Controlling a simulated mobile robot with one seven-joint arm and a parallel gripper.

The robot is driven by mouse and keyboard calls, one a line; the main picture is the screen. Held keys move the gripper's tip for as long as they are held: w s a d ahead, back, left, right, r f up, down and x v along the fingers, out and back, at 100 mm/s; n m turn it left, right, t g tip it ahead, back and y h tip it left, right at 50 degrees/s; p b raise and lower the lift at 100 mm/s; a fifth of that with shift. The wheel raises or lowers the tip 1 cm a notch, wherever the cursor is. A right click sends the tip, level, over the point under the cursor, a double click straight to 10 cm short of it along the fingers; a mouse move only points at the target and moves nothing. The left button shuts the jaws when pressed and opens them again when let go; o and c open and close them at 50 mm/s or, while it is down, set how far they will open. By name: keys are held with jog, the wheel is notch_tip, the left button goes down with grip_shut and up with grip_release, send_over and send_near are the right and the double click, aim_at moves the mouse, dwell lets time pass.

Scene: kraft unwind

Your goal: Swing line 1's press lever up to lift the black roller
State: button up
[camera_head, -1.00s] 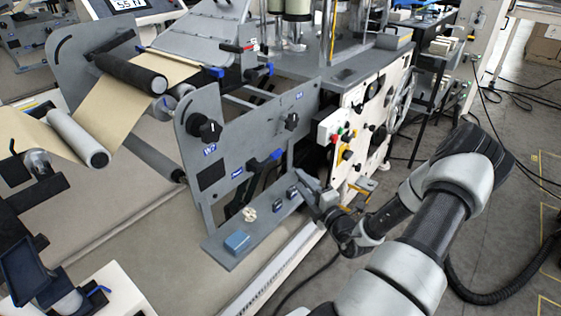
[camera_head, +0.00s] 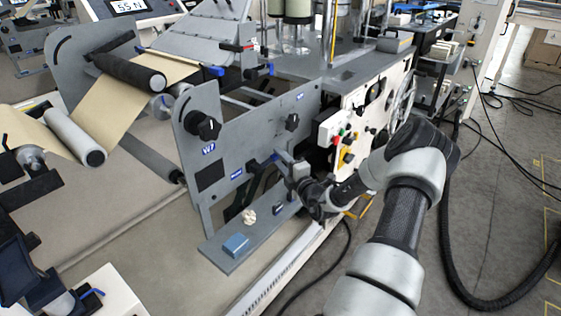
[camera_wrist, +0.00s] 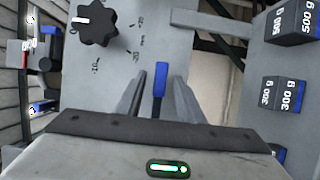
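A lever with a blue handle (camera_head: 268,160) sits low on the grey side plate (camera_head: 240,135) of the unwind stand; the blue handle also shows in the wrist view (camera_wrist: 160,79). My gripper (camera_head: 284,163) is at that handle. In the wrist view its two fingers (camera_wrist: 157,98) are apart, and the handle's end shows between them with gaps on both sides. Whether it lies fully between the fingertips or just beyond them I cannot tell. A black roller (camera_head: 130,72) at upper left has the brown kraft web against it. The link between lever and roller is hidden.
A black knob (camera_head: 204,126) is on the plate, above the blue label. A grey shelf (camera_head: 225,258) below carries a blue block (camera_head: 236,245), a pale crumpled piece (camera_head: 249,216) and dark weights (camera_wrist: 283,95).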

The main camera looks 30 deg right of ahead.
grip_shut()
jog(key=shift+r, duration=0.1)
jog(key=s+a+r+n+t+y+p, duration=0.2)
jog(key=a+r+n+y, duration=0.5)
jog(key=n, duration=1.3)
jog(key=shift+s+a+r+n+t+y+p, duration=0.2)
jog(key=shift+s+r+n+t+y+p, duration=0.1)
jog(key=shift+r+t+p, duration=0.4)
jog(key=shift+a, duration=0.1)
grip_release()
